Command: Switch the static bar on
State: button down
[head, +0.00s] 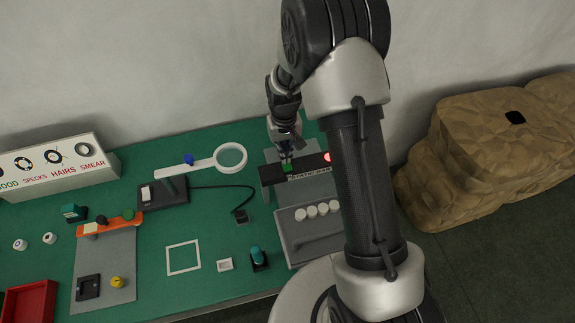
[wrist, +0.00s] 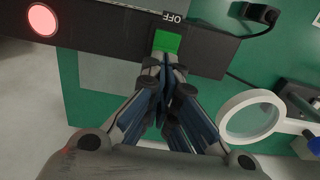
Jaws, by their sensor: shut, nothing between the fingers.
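The static bar (head: 308,167) is a black bar with a lettered front, standing over a grey plate at the table's right. It crosses the top of the wrist view (wrist: 100,30). A green switch (wrist: 167,41) sits on it, beside an "OFF" label (wrist: 172,16); the switch also shows in the head view (head: 287,168). A round lamp (wrist: 42,19) near the bar's other end glows red, also in the head view (head: 328,157). My gripper (wrist: 164,66) is shut and empty, its tips right at the green switch; I cannot tell whether they touch it.
A white ring magnifier (head: 230,157) on a dark base stands left of the bar, its cable on the green table. Several white round pieces (head: 312,210) lie on the grey plate (head: 300,250) in front. A lettered sign box (head: 60,168) stands far left.

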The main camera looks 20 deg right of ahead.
jog(key=shift+f, duration=0.4)
jog(key=shift+r, duration=0.1)
jog(key=shift+r+p, duration=1.15)
jog(key=shift+r, duration=0.85)
notch_tip(320, 180, up, 12)
jog(key=shift+f, duration=0.15)
